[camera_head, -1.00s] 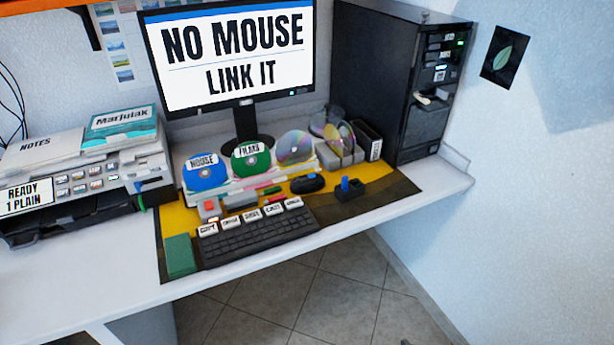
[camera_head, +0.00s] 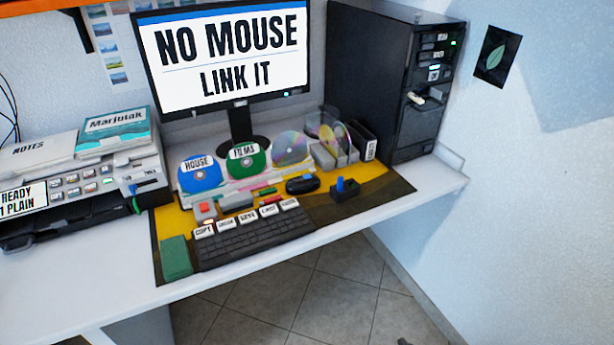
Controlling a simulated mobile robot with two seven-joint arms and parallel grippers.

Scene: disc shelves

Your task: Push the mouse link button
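The monitor (camera_head: 225,58) reads "NO MOUSE LINK IT". A black mouse (camera_head: 302,185) lies on the yellow and dark mat, behind the right end of the keyboard (camera_head: 258,237). A small black box with a blue top piece (camera_head: 346,187) stands right of the mouse. Several white labelled keys (camera_head: 247,217) line the back of the keyboard; their lettering is small, and I cannot tell which control is the mouse link button. Neither of my grippers is in view.
A printer (camera_head: 70,190) with books on top stands at the left. Discs marked "HOUSE" (camera_head: 199,177) and "FILMS" (camera_head: 246,162) stand behind the keyboard. A dark computer tower (camera_head: 390,85) stands at the back right. The desk's front strip (camera_head: 240,275) is clear.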

